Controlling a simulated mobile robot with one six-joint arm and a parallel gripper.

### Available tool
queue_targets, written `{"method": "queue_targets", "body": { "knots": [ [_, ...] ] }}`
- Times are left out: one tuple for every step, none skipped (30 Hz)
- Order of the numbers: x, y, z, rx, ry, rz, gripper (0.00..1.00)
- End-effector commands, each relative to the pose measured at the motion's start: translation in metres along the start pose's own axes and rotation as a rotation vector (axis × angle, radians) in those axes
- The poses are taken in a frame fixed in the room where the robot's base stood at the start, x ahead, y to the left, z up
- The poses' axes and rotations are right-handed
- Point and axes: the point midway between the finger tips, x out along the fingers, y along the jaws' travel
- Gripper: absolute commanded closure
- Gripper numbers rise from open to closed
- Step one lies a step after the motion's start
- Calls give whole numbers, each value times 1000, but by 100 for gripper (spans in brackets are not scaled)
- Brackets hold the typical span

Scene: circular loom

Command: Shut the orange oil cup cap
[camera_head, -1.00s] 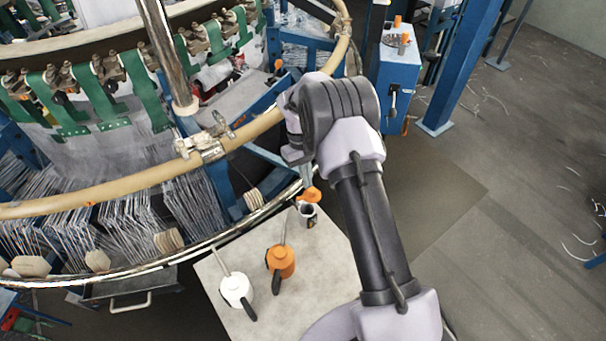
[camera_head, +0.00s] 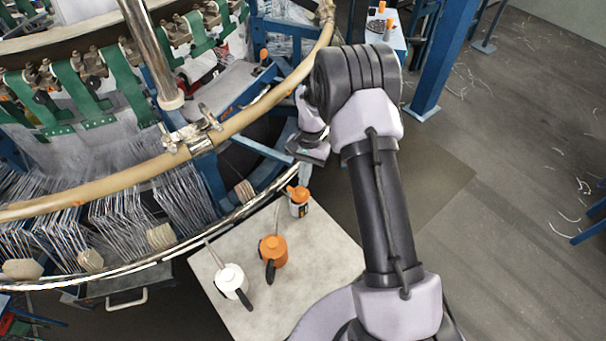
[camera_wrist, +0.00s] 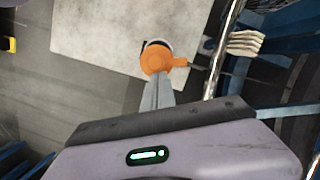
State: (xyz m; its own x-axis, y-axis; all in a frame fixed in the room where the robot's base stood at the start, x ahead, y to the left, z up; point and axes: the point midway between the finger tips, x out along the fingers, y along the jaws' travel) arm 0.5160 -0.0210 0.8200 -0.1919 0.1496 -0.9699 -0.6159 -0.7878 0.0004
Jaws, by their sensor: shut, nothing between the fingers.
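The oil cup (camera_head: 300,209) stands upright at the far corner of the grey table, with its orange cap (camera_head: 297,193) over its mouth. In the wrist view the orange cap (camera_wrist: 156,60) covers most of the cup, and a dark and pale rim (camera_wrist: 158,43) shows past its edge. The hinge arm of the cap points right there. My gripper (camera_wrist: 157,80) is shut and empty, its fingertips at the near edge of the cap; I cannot tell whether they touch.
An orange oil can (camera_head: 272,250) and a white oil can (camera_head: 231,281) stand on the grey table (camera_head: 325,262), nearer to me. The loom's metal ring (camera_head: 150,274) and tan ring (camera_head: 120,187) curve close by on the left. The right of the table is bare.

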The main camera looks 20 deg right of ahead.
Motion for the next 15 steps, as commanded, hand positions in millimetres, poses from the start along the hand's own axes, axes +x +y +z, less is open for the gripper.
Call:
{"method": "queue_targets", "body": {
  "knots": [
    [0, 1, 1, 30, 1, -8, 100],
    [0, 1, 2, 52, 1, -14, 100],
    [1, 2, 3, 78, 0, -19, 100],
    [1, 2, 4, 97, 0, -24, 100],
    [1, 2, 5, 114, 1, -29, 100],
    [1, 3, 6, 137, 0, -34, 100],
    [1, 3, 7, 152, 0, -38, 100],
    [1, 3, 7, 153, 0, -38, 100],
    [2, 4, 8, 151, 1, -38, 100],
    [2, 4, 8, 150, 1, -38, 100],
    [2, 4, 9, 150, 1, -38, 100],
    [2, 4, 9, 149, 1, -38, 100],
    [2, 4, 10, 149, 1, -38, 100],
    [2, 4, 10, 149, 1, -38, 100],
    [2, 4, 10, 148, 1, -37, 100]
  ]
}}
